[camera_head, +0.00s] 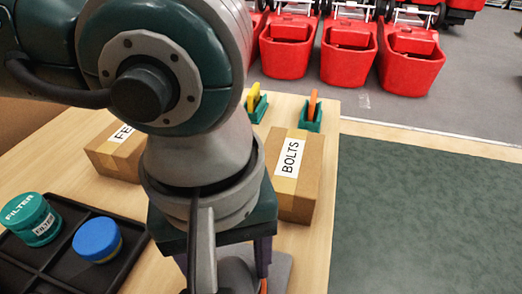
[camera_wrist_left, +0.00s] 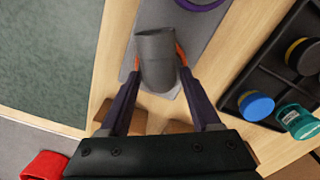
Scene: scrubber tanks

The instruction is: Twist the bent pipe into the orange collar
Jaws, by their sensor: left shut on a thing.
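The bent pipe (camera_wrist_left: 156,60) is a grey tube between the purple fingers of my left gripper (camera_wrist_left: 159,76) in the left wrist view. The gripper is shut on it. My right gripper is not in view.
A purple ring (camera_wrist_left: 203,2) lies farther along the plate. A BOLTS box (camera_head: 300,190) and another cardboard box (camera_head: 112,157) stand behind the arm. A black tray (camera_head: 72,272) holds teal and blue-lidded jars. Red tanks (camera_head: 348,65) stand beyond. The green surface (camera_head: 430,220) at right is clear.

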